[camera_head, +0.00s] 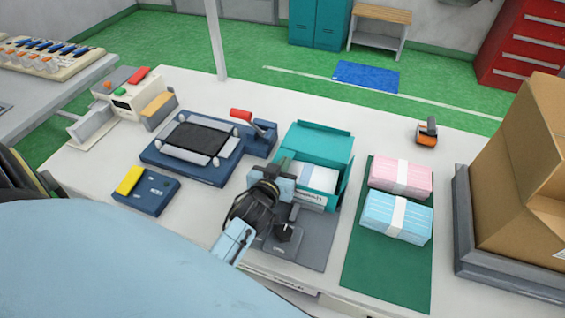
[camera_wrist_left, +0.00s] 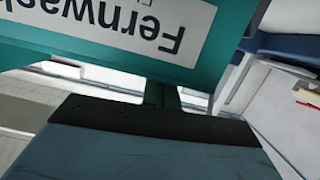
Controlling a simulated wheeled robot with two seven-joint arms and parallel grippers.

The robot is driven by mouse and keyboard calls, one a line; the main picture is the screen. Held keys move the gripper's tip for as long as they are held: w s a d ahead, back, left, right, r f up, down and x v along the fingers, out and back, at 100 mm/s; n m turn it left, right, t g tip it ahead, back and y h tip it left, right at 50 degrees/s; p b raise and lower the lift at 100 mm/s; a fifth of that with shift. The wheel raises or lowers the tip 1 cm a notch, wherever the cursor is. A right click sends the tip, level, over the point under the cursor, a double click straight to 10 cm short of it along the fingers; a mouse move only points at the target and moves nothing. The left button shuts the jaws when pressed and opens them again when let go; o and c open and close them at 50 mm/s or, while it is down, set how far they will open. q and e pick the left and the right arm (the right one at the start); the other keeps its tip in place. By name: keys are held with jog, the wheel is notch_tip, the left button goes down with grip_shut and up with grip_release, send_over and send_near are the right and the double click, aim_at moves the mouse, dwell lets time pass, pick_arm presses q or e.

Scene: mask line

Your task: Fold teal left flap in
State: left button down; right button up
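The teal box (camera_head: 316,143) stands open on the table, with white contents (camera_head: 318,177) inside. A teal flap (camera_head: 343,187) sticks out at its right side. My left gripper (camera_head: 273,184) is at the box's left side and covers much of that side, so the left flap is not clearly visible. In the left wrist view a teal panel (camera_wrist_left: 215,68) with a white printed label fills the top, close to the camera. A narrow dark teal piece (camera_wrist_left: 160,95) shows below it. The fingertips cannot be made out. My right gripper is not in view.
A green mat (camera_head: 365,272) at the right holds pink packs (camera_head: 400,177) and blue packs (camera_head: 398,218) of masks. A cardboard box (camera_head: 520,180) stands further right. A blue fixture (camera_head: 200,150) and a small blue device (camera_head: 147,190) stand to the left.

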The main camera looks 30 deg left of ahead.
pick_arm(q)
jog(key=shift+s+f, duration=0.1)
jog(key=shift+f, duration=0.2)
jog(key=shift+r+p, duration=0.6)
jog(key=shift+p, duration=0.1)
notch_tip(320, 180, up, 4)
jog(key=p, duration=0.3)
jog(key=shift+f, duration=0.1)
jog(key=v, duration=0.9)
jog(key=shift+s+d, duration=0.2)
jog(key=shift+s, duration=0.15)
